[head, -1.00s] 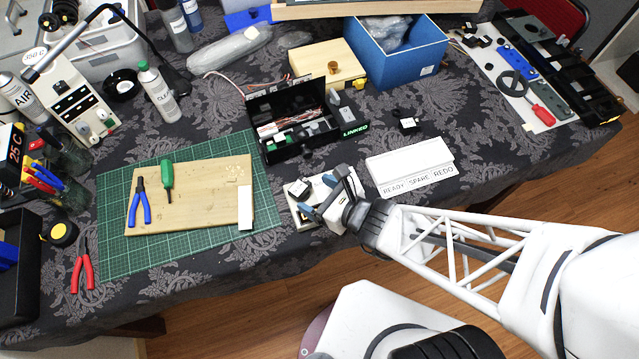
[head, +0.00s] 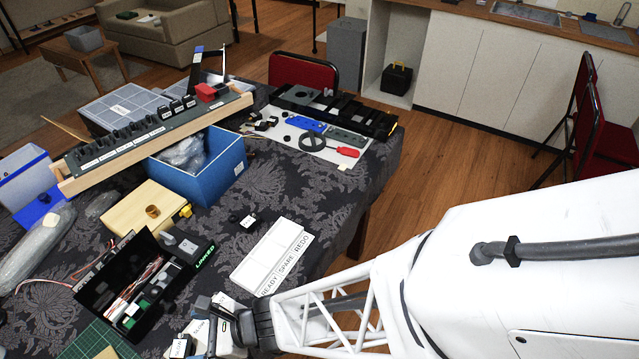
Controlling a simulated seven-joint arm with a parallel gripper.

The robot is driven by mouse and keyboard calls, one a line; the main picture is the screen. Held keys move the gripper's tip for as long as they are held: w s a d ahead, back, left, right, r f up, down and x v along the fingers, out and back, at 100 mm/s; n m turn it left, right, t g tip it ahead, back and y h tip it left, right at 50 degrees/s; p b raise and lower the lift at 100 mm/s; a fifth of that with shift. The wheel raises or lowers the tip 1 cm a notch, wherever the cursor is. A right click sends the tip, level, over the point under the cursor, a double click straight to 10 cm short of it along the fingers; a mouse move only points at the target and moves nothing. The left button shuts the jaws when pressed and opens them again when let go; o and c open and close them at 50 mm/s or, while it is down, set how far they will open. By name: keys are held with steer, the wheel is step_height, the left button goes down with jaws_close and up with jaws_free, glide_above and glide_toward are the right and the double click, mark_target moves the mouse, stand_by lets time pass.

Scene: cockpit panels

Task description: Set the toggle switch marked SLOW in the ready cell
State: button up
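The white sorting tray (head: 268,254) lies on the dark patterned cloth, with READY, SPARE and REDO along its right edge. The ready cell (head: 250,275) is the one nearest the bottom of the picture, and no switch shows in it. My gripper (head: 205,333) is low in the picture, left of the tray's near end, over a pale holder. A small dark switch with a white label (head: 180,346) sits beside its fingers. Its label is too small to read. Whether the fingers hold anything is unclear. Another dark labelled part (head: 247,220) lies on the cloth beyond the tray.
A black open box marked LINKED (head: 135,285) stands left of my gripper. A wooden box (head: 150,208) and a blue bin (head: 222,172) stand behind. A long switch panel (head: 150,138) rests at the back. Bare cloth (head: 330,200) lies right of the tray.

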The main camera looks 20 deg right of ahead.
steer(key=w+d+r+n+g+h, duration=0.1)
steer(key=d+r+n+h, duration=0.1)
steer(key=d+r+n, duration=0.4)
steer(key=w+d+r+n+g+h, duration=0.1)
steer(key=w+d+r+n+g, duration=0.15)
steer(key=r+n, duration=0.4)
steer(key=d+r+n+t+h, duration=0.1)
steer(key=d+r+n+h, duration=0.1)
steer(key=d+r, duration=0.3)
steer(key=d+r+n+t+h, duration=0.1)
steer(key=d+r+h, duration=0.4)
steer(key=d, duration=0.6)
steer(key=w+d+r+n+t+h, duration=0.1)
steer(key=d+r+n+h, duration=0.2)
steer(key=d, duration=0.6)
step_height(320, 180, up, 2)
steer(key=shift+n+t, duration=0.25)
steer(key=shift+c, duration=1.3)
steer(key=shift+w, duration=0.1)
